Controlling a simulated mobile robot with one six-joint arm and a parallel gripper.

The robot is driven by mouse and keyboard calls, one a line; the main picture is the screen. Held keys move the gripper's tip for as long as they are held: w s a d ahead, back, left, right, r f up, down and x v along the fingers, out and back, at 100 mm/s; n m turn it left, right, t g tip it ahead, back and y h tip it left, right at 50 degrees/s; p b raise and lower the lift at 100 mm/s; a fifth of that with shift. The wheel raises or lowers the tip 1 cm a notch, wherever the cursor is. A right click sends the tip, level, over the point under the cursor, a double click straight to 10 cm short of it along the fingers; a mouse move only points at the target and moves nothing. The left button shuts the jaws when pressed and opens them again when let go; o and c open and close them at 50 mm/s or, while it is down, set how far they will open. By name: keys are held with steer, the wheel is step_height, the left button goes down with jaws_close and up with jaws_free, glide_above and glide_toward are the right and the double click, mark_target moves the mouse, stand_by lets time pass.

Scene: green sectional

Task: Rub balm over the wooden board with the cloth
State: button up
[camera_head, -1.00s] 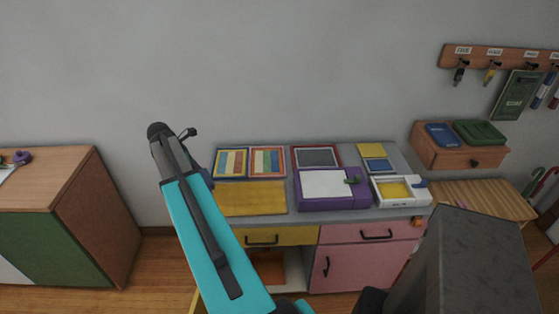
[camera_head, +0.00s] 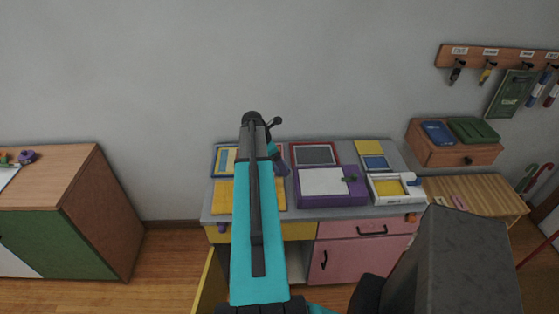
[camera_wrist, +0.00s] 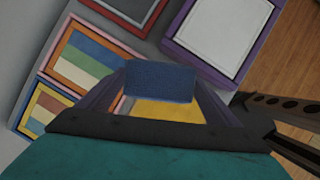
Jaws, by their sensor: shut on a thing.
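The wooden board, a yellow-brown panel (camera_head: 222,197), lies flat at the left front of the grey worktop; my arm covers its middle. In the wrist view, my gripper (camera_wrist: 160,90) has its purple fingers shut on a folded blue cloth (camera_wrist: 160,80). A yellow surface, likely the board (camera_wrist: 172,110), shows between the fingers beyond the cloth. I cannot tell whether the cloth touches it. In the head view my arm hides most of the gripper and the cloth. A white open box (camera_head: 376,196) with yellow inside, possibly the balm, stands at the worktop's right.
A purple-framed box with a white top (camera_head: 325,182) stands right of the board. Striped framed panels (camera_head: 224,157) and a red-framed grey panel (camera_head: 316,154) lie behind. A wooden drawer box (camera_head: 453,151) is farther right. A yellow door (camera_head: 210,285) hangs open below.

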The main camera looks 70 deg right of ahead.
steer(key=shift+s+d, duration=0.2)
steer(key=shift+s, duration=0.3)
steer(key=shift+f, duration=0.1)
